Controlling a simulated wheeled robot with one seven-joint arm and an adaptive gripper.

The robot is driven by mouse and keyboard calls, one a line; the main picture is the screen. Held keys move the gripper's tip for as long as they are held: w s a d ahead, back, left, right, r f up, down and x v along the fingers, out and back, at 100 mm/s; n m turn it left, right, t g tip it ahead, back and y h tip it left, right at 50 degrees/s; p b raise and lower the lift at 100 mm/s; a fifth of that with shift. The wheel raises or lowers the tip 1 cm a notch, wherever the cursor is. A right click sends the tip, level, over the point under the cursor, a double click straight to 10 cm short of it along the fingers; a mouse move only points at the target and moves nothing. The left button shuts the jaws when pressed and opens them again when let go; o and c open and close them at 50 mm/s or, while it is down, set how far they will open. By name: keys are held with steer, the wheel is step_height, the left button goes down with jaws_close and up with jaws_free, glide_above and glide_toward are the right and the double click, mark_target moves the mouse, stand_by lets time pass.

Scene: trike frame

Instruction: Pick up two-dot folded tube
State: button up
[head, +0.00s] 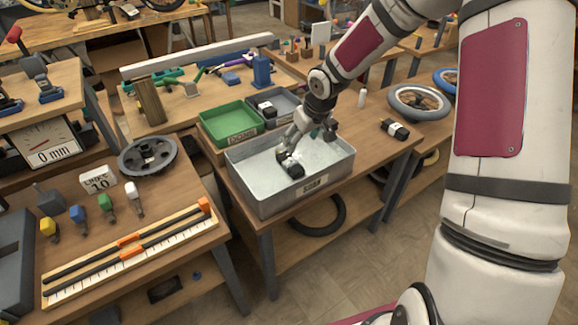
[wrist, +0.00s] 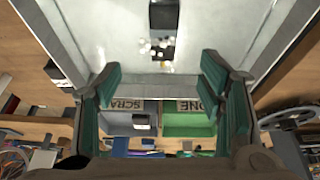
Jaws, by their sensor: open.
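Three dark folded tubes with white bands are in view; I cannot make out dots on any of them. One folded tube (head: 292,168) lies in the metal tray (head: 262,196), below my gripper (head: 306,138). It also shows at the top of the wrist view (wrist: 164,17), ahead of the fingers and apart from them. Another tube (head: 267,108) lies in the grey bin (head: 285,98). A third tube (head: 394,129) lies on the bench to the right of the tray. My gripper is open and empty, over the tray, with its teal fingers (wrist: 165,85) spread wide.
A green bin (head: 213,127) labelled DONE stands behind the tray; the grey bin beside it reads SCRA in the wrist view (wrist: 150,105). Tray walls surround the gripper's work area. A wheel (head: 418,101) lies at the right.

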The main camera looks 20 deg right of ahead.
steer(key=f, duration=0.2)
glide_above(291, 164)
steer(key=s, duration=0.2)
steer(key=f, duration=0.4)
steer(key=f+b, duration=0.1)
steer(key=f, duration=0.2)
steer(key=shift+w+d, duration=0.1)
steer(key=shift+d, duration=0.15)
steer(key=shift+x, duration=2.55)
steer(key=shift+a+f, duration=0.1)
steer(key=shift+f, duration=0.25)
steer(key=shift+s, duration=0.2)
steer(key=c, duration=1.5)
steer(key=shift+r, duration=0.15)
